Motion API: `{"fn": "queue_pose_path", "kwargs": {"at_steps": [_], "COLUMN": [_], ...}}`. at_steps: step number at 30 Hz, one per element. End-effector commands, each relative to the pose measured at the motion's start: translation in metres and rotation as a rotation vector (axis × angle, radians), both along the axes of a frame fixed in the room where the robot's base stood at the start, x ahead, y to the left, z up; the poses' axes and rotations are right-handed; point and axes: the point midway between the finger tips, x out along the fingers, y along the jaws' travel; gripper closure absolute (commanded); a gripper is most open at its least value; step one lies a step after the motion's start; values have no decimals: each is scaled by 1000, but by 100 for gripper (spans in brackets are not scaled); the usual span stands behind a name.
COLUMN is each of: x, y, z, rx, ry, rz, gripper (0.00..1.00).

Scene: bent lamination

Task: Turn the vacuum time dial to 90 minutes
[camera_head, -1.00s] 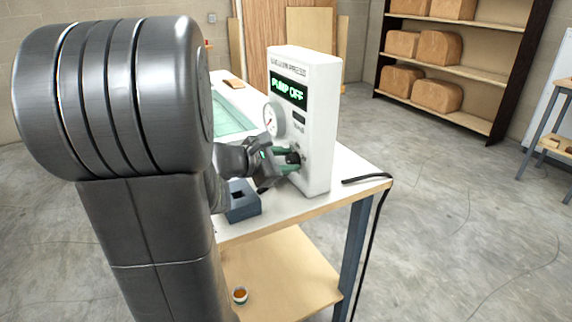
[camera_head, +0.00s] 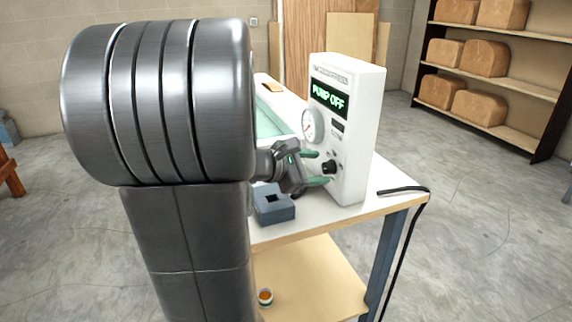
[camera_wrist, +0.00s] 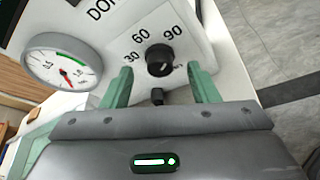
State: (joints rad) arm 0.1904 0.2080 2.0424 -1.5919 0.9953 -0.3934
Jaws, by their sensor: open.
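The white vacuum press control box (camera_head: 345,130) stands on the table, its green display reading "PUMP OFF". The black vacuum time dial (camera_head: 329,167) is low on its front. In the wrist view the dial (camera_wrist: 159,60) has the labels 30, 60 and 90 around it; I cannot tell which label its pointer marks. My gripper (camera_head: 314,168) is open in front of the dial, its green fingers apart and not closed on it. In the wrist view the fingers (camera_wrist: 160,77) stand on either side of the dial, with visible gaps.
A round pressure gauge (camera_head: 313,125) is above the dial on the box; in the wrist view a small black knob (camera_wrist: 157,96) sits below the dial. A blue-grey block (camera_head: 274,208) stands on the table under my gripper. A black cable (camera_head: 405,190) hangs over the table's right edge.

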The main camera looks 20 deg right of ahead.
Motion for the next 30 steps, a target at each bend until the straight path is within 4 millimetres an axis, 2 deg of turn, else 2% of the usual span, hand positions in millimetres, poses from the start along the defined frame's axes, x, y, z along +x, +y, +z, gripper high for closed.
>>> {"fn": "queue_pose_path", "kwargs": {"at_steps": [6, 18, 24, 30], "x": [-9, -24, -29, -30], "y": [34, 84, 98, 101], "z": [14, 31, 36, 37], "rx": [0, 1, 1, 0], "ry": [-2, -1, -2, -1], "rz": [6, 4, 2, 0], "gripper": [46, 46, 46, 46]}}
